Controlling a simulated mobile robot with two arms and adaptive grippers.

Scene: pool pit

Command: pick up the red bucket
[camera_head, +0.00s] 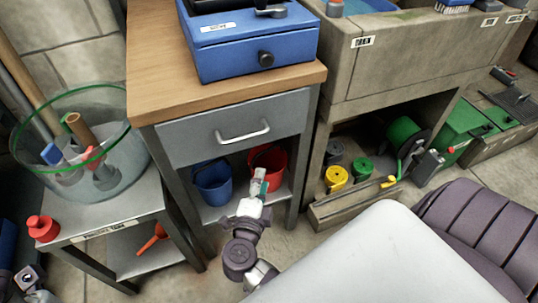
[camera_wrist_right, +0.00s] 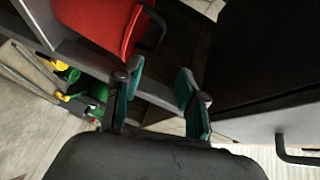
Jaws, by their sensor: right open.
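The red bucket (camera_head: 270,160) stands on the lower shelf of the cabinet, under the drawer, right of a blue bucket. My right gripper (camera_head: 260,180) is in front of it and hides part of it in the head view. In the right wrist view the red bucket (camera_wrist_right: 98,22) is at the upper left, with a dark handle beside it. The right gripper (camera_wrist_right: 155,95) is open there, its teal finger pads apart with nothing between them. The bucket appears beyond the left finger, not between the pads. My left gripper cannot be made out.
The blue bucket (camera_head: 213,183) stands close beside the red one. The drawer (camera_head: 235,128) with its metal handle is above, and cabinet legs bound the opening. A side table with a glass bowl (camera_head: 85,140) is left. Yellow and green reels (camera_head: 337,178) sit right.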

